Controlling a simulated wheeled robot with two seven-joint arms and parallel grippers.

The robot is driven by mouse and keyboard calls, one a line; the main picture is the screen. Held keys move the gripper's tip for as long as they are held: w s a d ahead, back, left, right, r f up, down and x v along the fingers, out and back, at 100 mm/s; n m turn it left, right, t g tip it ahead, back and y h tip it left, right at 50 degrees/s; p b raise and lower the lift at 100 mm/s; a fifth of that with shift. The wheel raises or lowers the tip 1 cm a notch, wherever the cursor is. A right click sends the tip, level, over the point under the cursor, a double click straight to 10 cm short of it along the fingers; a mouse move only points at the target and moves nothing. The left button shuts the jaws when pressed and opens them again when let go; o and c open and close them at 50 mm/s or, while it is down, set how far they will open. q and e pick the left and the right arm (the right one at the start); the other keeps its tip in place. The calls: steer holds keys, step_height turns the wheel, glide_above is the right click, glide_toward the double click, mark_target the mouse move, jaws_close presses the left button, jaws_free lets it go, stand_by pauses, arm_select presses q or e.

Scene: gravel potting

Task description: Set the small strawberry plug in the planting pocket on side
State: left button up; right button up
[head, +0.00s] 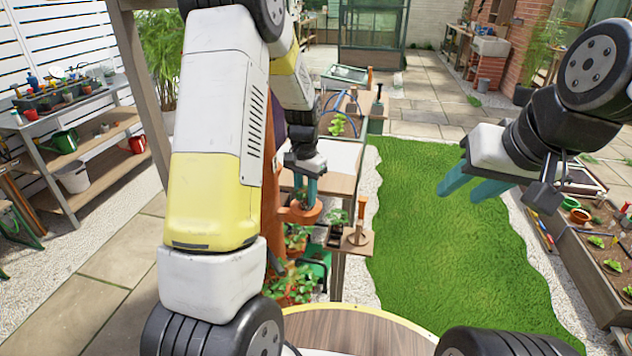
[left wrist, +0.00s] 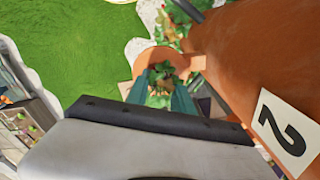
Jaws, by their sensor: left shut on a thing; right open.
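My left gripper (head: 304,190) is shut on a small green strawberry plug (head: 302,201). It holds the plug at the mouth of an orange-brown planting pocket (head: 308,215) on the side of the terracotta-coloured tower (head: 272,225), mostly hidden behind my left arm. In the left wrist view the teal fingers (left wrist: 165,97) have leaves (left wrist: 168,75) around their tips, and the round pocket rim (left wrist: 147,58) surrounds these leaves. I cannot tell whether the plug touches the pocket. My right gripper (head: 458,196) is open and empty over the grass on the right.
The tower carries a white "2" label (left wrist: 283,133). Leafy plants (head: 296,287) fill lower parts of the tower. Right of the pocket, a small shelf (head: 355,244) holds another seedling (head: 338,216) and a wooden-handled tool (head: 360,218). The lawn (head: 425,240) beyond is clear.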

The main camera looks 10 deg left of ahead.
arm_select(q)
steer(key=shift+f, duration=0.3)
steer(key=o, duration=0.8)
steer(key=shift+o, duration=0.2)
steer(key=o, duration=0.5)
steer(key=shift+o, duration=0.2)
steer(key=shift+r, duration=0.1)
steer(key=shift+r, duration=4.45)
